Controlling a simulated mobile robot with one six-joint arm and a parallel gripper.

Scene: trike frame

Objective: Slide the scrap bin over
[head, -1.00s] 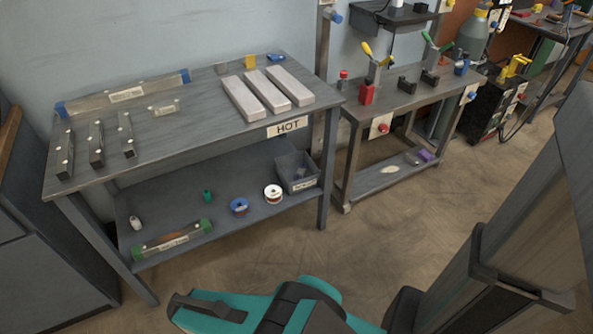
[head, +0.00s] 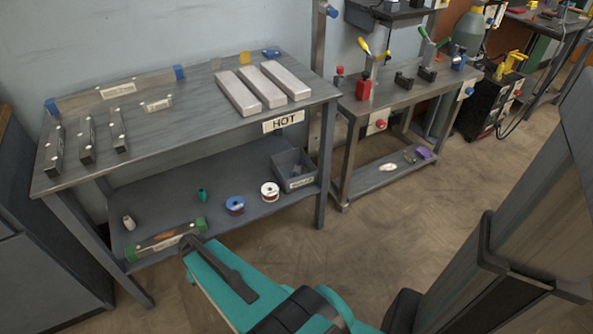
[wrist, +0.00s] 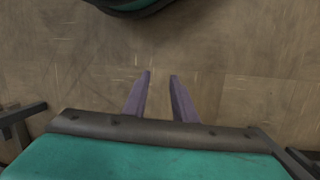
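The scrap bin (head: 294,170) is a small grey open box with a label on its front. It stands on the lower shelf of the left workbench, at the shelf's right end beside the bench leg, with some small pieces inside. My gripper in the wrist view (wrist: 160,82) shows two purple fingers with a gap between them and only bare floor beyond. In the head view my teal arm is at the bottom, in front of the bench and apart from the bin; the fingers cannot be made out there.
Floor in front is clear.

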